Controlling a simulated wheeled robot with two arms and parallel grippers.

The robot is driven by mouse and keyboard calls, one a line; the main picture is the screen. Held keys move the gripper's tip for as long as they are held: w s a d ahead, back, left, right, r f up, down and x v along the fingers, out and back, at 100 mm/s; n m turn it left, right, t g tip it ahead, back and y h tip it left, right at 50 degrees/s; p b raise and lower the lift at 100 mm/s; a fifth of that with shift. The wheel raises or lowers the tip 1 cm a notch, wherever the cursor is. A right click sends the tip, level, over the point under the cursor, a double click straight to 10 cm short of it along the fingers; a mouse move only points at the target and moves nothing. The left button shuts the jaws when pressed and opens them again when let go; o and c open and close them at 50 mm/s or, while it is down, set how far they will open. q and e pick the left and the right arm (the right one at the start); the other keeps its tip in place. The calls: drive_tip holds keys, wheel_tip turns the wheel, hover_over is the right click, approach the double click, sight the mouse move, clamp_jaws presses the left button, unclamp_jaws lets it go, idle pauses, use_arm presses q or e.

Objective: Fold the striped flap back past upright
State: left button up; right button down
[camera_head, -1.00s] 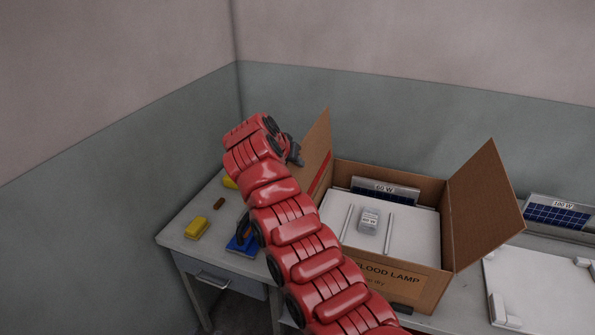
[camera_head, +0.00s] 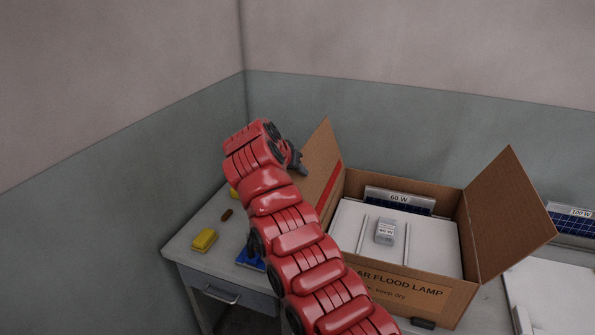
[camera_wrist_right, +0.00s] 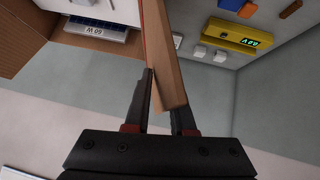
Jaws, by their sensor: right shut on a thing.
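The striped flap (camera_head: 320,158) is the left flap of an open cardboard box (camera_head: 400,292), with a red stripe near its hinge. It stands raised and leans outward to the left, away from the box opening. My right gripper (camera_head: 298,160) is at the flap's outer side edge, shut on it. In the right wrist view the flap (camera_wrist_right: 164,60) runs down between the two fingers of the gripper (camera_wrist_right: 162,108). The red arm hides part of the flap's lower front and the box's left side. My left gripper is not in view.
In the box lie a white panel (camera_head: 345,228), a small grey labelled block (camera_head: 385,231) and a 60 W solar unit (camera_head: 399,200). The right flap (camera_head: 508,215) stands open. A yellow block (camera_head: 204,239) lies on the table (camera_head: 205,262) at left. The wrist view shows a yellow meter (camera_wrist_right: 234,36).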

drive_tip(key=shift+s+a+f, duration=0.1)
drive_tip(key=shift+a+f, duration=0.15)
drive_tip(key=shift+f, duration=0.05)
drive_tip(key=c, duration=1.1)
unclamp_jaws()
drive_tip(key=shift+o, duration=0.4)
drive_tip(key=shift+s+a+r, duration=0.1)
drive_tip(key=shift+r, duration=0.3)
drive_tip(key=b+v, duration=0.3)
drive_tip(key=v, duration=1.3)
drive_tip(key=shift+s+b, duration=0.15)
drive_tip(key=shift+b, duration=0.2)
drive_tip(key=shift+a, duration=0.2)
